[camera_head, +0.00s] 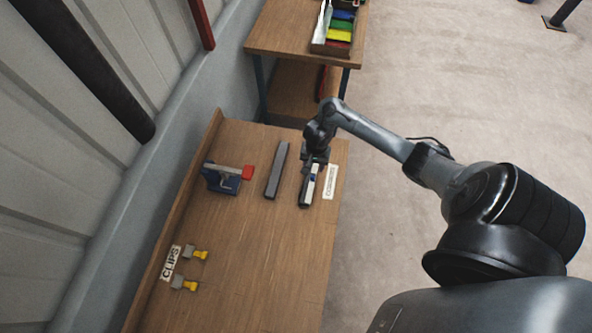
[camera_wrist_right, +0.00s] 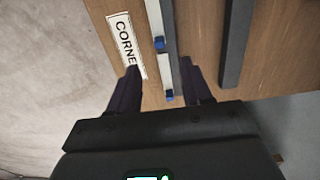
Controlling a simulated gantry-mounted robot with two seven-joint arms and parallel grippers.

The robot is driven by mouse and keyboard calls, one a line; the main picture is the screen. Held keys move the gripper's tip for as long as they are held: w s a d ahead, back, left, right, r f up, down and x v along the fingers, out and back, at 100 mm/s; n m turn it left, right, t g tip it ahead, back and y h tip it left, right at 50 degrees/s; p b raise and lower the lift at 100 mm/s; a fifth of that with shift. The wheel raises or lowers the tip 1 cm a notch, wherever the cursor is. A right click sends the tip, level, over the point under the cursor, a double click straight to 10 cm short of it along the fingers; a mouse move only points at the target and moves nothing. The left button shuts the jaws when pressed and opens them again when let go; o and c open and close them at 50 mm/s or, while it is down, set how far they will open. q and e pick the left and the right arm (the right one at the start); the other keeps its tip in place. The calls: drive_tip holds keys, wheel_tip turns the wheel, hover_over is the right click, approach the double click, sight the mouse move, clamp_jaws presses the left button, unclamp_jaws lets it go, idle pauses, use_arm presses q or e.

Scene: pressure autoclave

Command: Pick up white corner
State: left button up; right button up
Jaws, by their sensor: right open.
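White corner pieces (camera_head: 310,182) with small blue parts sit in a narrow dark holder (camera_head: 304,201) near the right edge of the wooden table. In the right wrist view a white piece (camera_wrist_right: 165,70) with blue bits shows between my fingers. My right gripper (camera_head: 315,163) is over the far end of the holder, pointing down. In the right wrist view my right gripper (camera_wrist_right: 160,68) is open, its fingers on either side of the holder. I cannot tell whether they touch it. My left gripper is not in view.
A CORNERS label (camera_head: 329,182) lies right of the holder. A grey bar (camera_head: 277,170) lies to its left, then a blue device with a red end (camera_head: 228,182). Yellow-grey clips (camera_head: 195,253) lie by a CLIPS label (camera_head: 170,263). The near table middle is clear.

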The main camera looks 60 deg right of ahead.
drive_tip(key=b, duration=0.2)
hover_over(313, 178)
wheel_tip(313, 178, down, 5)
drive_tip(key=shift+r, duration=0.2)
drive_tip(key=shift+w+d+f+b, duration=0.15)
drive_tip(key=shift+f+b, duration=0.25)
drive_tip(key=shift+f, duration=0.6)
drive_tip(key=shift+d+f+b, duration=0.1)
drive_tip(key=shift+f+b, duration=0.25)
drive_tip(key=shift+f, duration=0.7)
drive_tip(key=shift+w+d+f+b, duration=0.15)
drive_tip(key=shift+f+b, duration=0.25)
drive_tip(key=shift+f, duration=0.6)
drive_tip(key=shift+c, duration=0.2)
clamp_jaws()
